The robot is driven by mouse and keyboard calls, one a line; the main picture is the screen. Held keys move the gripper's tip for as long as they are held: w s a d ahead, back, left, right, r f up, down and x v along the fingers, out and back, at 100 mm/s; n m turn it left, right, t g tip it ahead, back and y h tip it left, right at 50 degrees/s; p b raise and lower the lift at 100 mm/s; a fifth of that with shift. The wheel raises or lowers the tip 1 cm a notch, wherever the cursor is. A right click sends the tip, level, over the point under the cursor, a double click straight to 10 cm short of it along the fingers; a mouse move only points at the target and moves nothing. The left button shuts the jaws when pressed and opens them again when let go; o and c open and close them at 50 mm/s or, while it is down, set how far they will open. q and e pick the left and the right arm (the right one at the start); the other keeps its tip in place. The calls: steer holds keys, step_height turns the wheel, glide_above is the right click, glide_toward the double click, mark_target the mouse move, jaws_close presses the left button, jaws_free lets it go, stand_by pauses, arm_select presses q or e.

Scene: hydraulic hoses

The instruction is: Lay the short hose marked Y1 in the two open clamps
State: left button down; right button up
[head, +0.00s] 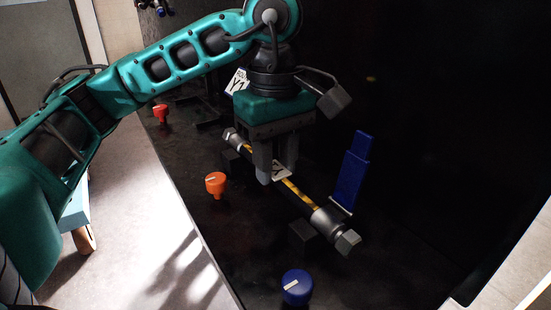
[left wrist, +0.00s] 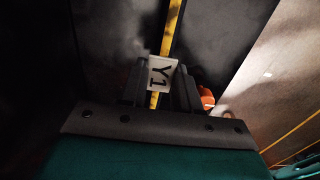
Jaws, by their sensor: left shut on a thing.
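The short hose (head: 301,194) is black and yellow with grey metal fittings at both ends. It lies slantwise in the head view, and it also shows in the left wrist view (left wrist: 171,32). Its white tag marked Y1 (left wrist: 162,75) sits between the fingers. My left gripper (head: 277,172), pointing down, is shut on the hose near its middle. Dark blocks (head: 302,235), perhaps the clamps, show below the hose near its two ends. I cannot tell whether the hose touches them. My right gripper is not in view.
A white Y1 label plate (head: 238,82) stands behind the gripper. A blue upright piece (head: 354,170) rises right of the hose.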

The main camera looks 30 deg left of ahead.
mark_target(275, 170)
arm_select(q)
steer(key=shift+f+b, duration=0.6)
steer(key=shift+f, duration=0.1)
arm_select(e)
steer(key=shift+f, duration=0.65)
arm_select(q)
steer(key=c, duration=0.7)
jaws_free()
steer(key=shift+c, duration=0.2)
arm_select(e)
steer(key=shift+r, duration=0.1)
arm_select(q)
steer(key=shift+r, duration=0.1)
step_height(275, 170, up, 13)
steer(key=p, duration=0.5)
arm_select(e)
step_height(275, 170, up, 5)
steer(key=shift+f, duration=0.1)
